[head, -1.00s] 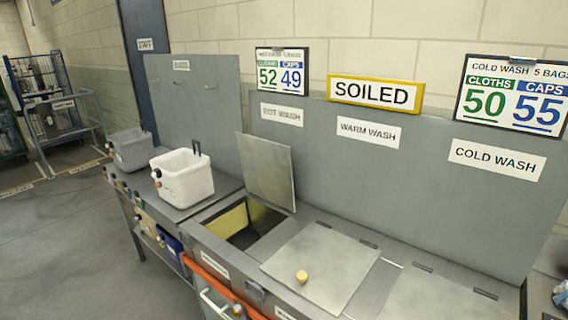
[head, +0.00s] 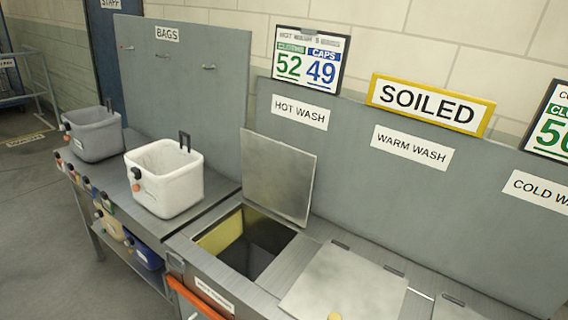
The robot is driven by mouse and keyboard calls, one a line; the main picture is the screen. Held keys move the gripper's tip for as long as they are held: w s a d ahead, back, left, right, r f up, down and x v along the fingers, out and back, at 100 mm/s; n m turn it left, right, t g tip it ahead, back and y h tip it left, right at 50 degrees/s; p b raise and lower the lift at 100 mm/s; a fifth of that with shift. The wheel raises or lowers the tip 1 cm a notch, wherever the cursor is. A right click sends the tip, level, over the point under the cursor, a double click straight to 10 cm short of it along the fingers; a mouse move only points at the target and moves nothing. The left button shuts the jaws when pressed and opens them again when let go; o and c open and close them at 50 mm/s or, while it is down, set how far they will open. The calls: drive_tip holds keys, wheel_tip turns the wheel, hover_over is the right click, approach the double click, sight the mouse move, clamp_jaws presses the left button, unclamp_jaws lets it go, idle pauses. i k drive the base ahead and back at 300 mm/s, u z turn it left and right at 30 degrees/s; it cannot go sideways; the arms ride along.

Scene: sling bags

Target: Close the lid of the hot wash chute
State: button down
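The hot wash chute (head: 246,244) is a square opening in the grey counter, below the HOT WASH label (head: 300,112). Its inside shows a yellowish wall and a dark bottom. Its lid (head: 278,177) is a grey metal plate standing up open at the back edge of the opening, leaning near the back panel. My gripper is not in view.
The warm wash lid (head: 345,284) lies shut to the right, its yellowish knob (head: 334,317) at the picture's bottom edge. A white bin (head: 168,184) and a grey bin (head: 93,134) stand on the counter to the left. Floor is clear at lower left.

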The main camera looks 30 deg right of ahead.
sight(278, 176)
drive_tip(key=z, duration=0.2)
drive_tip(key=i, duration=0.9)
drive_tip(key=z, duration=0.65)
